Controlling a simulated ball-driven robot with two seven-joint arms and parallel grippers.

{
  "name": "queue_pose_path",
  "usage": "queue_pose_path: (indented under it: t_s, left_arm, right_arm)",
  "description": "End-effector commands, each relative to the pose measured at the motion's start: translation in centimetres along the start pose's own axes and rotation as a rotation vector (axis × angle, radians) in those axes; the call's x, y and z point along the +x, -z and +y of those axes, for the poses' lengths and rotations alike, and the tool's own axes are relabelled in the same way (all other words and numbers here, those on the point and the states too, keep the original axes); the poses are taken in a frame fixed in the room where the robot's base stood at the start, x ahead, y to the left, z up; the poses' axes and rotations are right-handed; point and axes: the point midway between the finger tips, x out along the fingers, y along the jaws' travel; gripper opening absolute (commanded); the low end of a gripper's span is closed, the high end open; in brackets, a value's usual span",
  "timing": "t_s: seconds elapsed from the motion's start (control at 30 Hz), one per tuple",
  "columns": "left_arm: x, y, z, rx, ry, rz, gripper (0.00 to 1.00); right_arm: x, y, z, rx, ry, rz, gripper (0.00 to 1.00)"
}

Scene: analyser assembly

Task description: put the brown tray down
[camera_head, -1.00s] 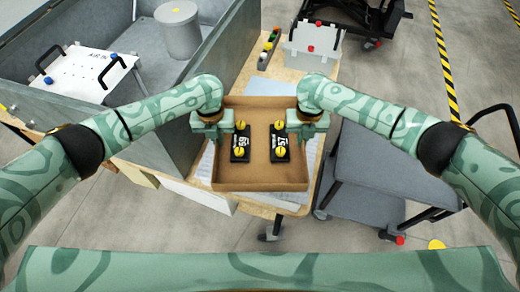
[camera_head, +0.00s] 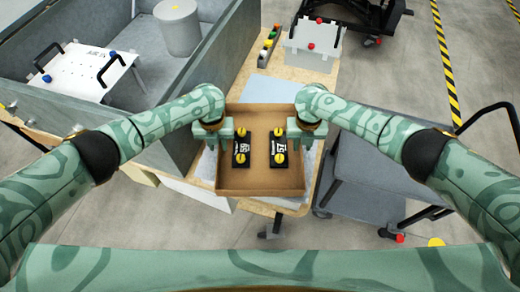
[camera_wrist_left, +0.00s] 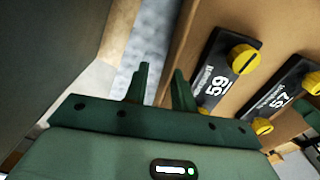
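The brown tray (camera_head: 262,183) is level at the wooden table's near end. I cannot tell whether it touches the table. It holds two black labelled parts with yellow knobs, 59 (camera_head: 241,151) and 57 (camera_head: 279,151). My left gripper (camera_head: 228,134) is at the tray's left wall. In the left wrist view its fingers (camera_wrist_left: 160,85) stand apart, with a gap of grey surface showing between them and the tray wall (camera_wrist_left: 183,50) close to the right finger. My right gripper (camera_head: 292,134) is at the tray's right wall; its fingertips are too small to judge.
A large grey bin (camera_head: 165,110) borders the table on the left. A white panel (camera_head: 310,48) and a button box (camera_head: 268,45) are at the table's far end. A grey cart (camera_head: 375,175) stands close on the right. Papers lie around the tray.

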Motion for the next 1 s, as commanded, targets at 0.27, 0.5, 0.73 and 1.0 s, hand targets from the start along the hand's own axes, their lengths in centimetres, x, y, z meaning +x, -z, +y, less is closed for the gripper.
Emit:
queue_pose_path:
  t_s: [0.27,0.5,0.73,1.0]
  left_arm:
    - [-0.1,0.0,-0.4,0.003,0.007,0.0,0.25]
    - [-0.5,0.0,-0.5,0.003,0.01,-0.001,0.25]
    - [-4.7,-0.1,-0.4,0.005,0.012,-0.004,0.25]
    - [-10.4,-0.1,-0.4,0.004,0.01,-0.003,0.25]
  right_arm:
    - [-0.1,0.0,0.4,-0.003,-0.008,0.0,0.25]
    - [-0.1,0.0,0.5,-0.003,-0.01,-0.001,0.25]
    - [-0.2,0.0,0.6,-0.004,-0.011,-0.001,0.25]
    - [-0.2,0.1,0.6,-0.004,-0.011,0.0,0.25]
